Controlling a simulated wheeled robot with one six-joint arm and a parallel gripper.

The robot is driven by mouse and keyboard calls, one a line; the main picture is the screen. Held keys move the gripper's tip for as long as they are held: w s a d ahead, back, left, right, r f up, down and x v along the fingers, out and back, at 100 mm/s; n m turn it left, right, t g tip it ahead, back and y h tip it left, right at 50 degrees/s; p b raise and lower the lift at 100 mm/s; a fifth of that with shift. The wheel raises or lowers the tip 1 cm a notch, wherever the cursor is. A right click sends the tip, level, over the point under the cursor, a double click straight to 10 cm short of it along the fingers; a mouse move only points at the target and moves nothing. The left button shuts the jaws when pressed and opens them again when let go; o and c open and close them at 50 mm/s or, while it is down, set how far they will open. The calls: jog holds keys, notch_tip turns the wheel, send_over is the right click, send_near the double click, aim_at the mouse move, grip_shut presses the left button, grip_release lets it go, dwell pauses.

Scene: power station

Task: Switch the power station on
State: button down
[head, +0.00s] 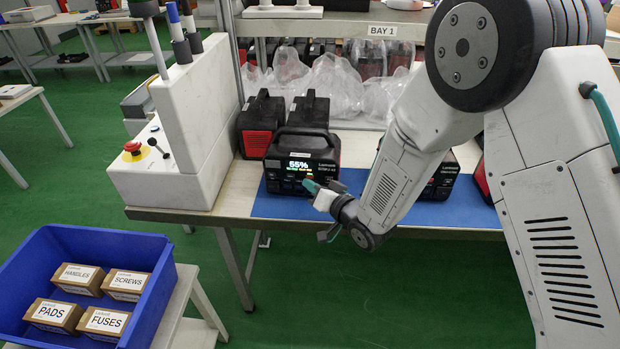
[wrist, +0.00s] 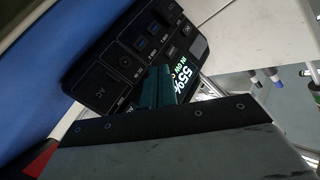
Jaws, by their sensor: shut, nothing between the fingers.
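The power station (head: 275,160) is a black and red box with a top handle, upright on a blue mat (head: 272,206). Its screen (head: 300,169) is lit and reads 55%, with smaller green and orange text below. In the wrist view its front panel (wrist: 118,55) shows tilted, with ports, small buttons and part of the lit screen (wrist: 182,77). My gripper (head: 308,186) is shut and empty, its teal fingertips at the lower front panel. The fingertips also show in the wrist view (wrist: 157,88), hiding part of the panel. I cannot tell whether they touch it.
More power stations stand behind (head: 260,116) and to the right (head: 442,178), partly hidden by my arm. A white console with a red emergency button (head: 132,147) stands left. Plastic-wrapped goods fill the shelf behind. A blue crate (head: 100,240) of labelled boxes is front left.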

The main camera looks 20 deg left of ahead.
jog(key=shift+s+d, duration=0.1)
jog(key=shift+s, duration=0.35)
jog(key=shift+s, duration=0.1)
jog(key=s, duration=0.2)
jog(key=s+d, duration=0.1)
jog(key=s, duration=0.2)
jog(key=shift+s, duration=0.35)
dwell(0.4)
